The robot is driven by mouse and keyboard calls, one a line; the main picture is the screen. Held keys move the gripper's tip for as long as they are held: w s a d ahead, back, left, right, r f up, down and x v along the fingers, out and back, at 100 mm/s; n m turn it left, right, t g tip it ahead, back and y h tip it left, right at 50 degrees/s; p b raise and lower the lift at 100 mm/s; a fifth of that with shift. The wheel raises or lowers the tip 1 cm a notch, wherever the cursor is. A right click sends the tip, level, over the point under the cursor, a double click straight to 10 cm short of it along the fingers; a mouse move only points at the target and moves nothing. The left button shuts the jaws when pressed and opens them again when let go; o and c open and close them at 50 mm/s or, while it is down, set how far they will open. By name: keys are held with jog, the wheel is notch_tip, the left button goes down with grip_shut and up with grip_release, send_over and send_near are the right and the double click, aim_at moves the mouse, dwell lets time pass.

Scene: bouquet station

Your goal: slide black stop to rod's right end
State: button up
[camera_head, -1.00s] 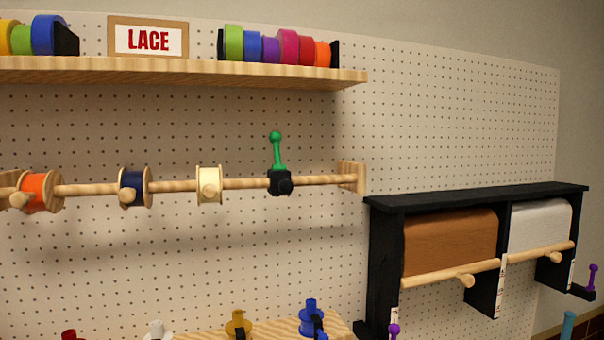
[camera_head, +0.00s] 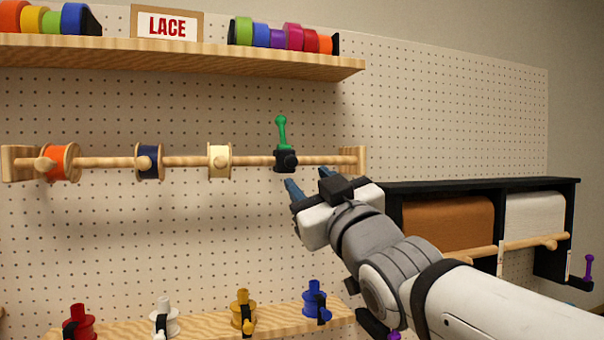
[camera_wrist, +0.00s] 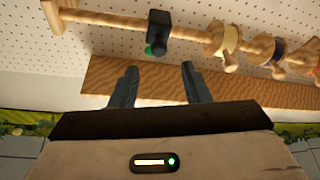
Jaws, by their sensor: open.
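The black stop (camera_head: 286,161) sits on the wooden rod (camera_head: 325,160), between the cream spool and the rod's right end bracket (camera_head: 358,158). A green handle (camera_head: 281,133) stands up from the stop. In the wrist view the picture is turned over: the stop (camera_wrist: 158,24) is upper centre and the rod's end bracket (camera_wrist: 52,15) is at upper left. My gripper (camera_head: 308,180) is open and empty, just below and right of the stop, not touching it. In the wrist view both fingers (camera_wrist: 157,82) are apart with nothing between them.
Cream (camera_head: 220,161), navy (camera_head: 150,161) and orange (camera_head: 59,162) spools hang on the rod to the left. A shelf (camera_head: 180,58) runs above. A lower shelf (camera_head: 200,326) holds several coloured spools. A black paper rack (camera_head: 480,186) stands right. Bare rod lies right of the stop.

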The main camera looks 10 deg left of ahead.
aim_at(293, 164)
jog(key=p+x, duration=0.2)
jog(key=x, duration=0.5)
jog(key=shift+w+a, duration=0.1)
jog(key=shift+w, duration=0.1)
grip_shut()
dwell(0.4)
